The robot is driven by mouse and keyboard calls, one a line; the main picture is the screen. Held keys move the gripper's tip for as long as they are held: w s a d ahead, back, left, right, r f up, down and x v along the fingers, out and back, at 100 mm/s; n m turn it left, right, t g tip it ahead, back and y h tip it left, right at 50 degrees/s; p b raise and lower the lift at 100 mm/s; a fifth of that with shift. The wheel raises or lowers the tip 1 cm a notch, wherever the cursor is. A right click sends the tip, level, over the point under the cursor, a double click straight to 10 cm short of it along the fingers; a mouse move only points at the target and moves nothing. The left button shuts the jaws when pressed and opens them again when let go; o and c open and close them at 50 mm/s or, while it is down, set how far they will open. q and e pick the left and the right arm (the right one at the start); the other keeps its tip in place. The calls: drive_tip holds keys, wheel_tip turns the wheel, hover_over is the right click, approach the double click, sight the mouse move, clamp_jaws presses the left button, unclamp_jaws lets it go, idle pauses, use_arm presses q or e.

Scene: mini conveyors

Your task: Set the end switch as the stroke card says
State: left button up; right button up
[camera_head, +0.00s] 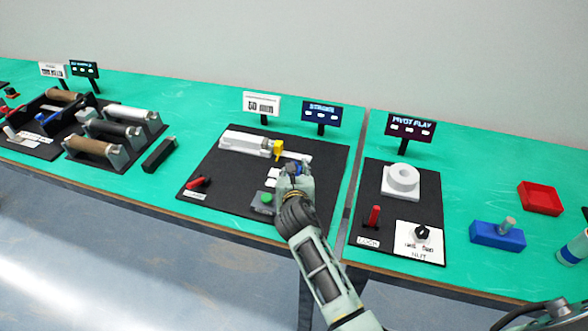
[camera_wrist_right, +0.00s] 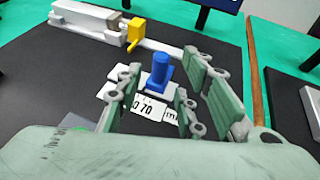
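The stroke card (camera_head: 262,103) is a white sign behind the dark mat; its figure is too small to read surely. In the right wrist view, a blue upright peg (camera_wrist_right: 161,72), apparently the end switch, stands by a white scale reading "70" (camera_wrist_right: 146,108) and "mm". My right gripper (camera_head: 293,168) is low over the mat, hiding much of this spot in the head view. In the wrist view its fingers (camera_wrist_right: 158,84) are spread around the blue peg, with gaps showing. A yellow block (camera_head: 278,149) sits on the white actuator rail (camera_head: 240,141). My left gripper is not in view.
A green button (camera_head: 267,198) and a red lever (camera_head: 199,182) are on the same mat (camera_head: 225,187). A pivot station with a white ring (camera_head: 403,178) stands to the right. A roller station (camera_head: 118,130) is to the left.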

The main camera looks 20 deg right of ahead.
drive_tip(key=x, duration=0.3)
drive_tip(key=shift+w+f, duration=0.15)
clamp_jaws()
idle(0.3)
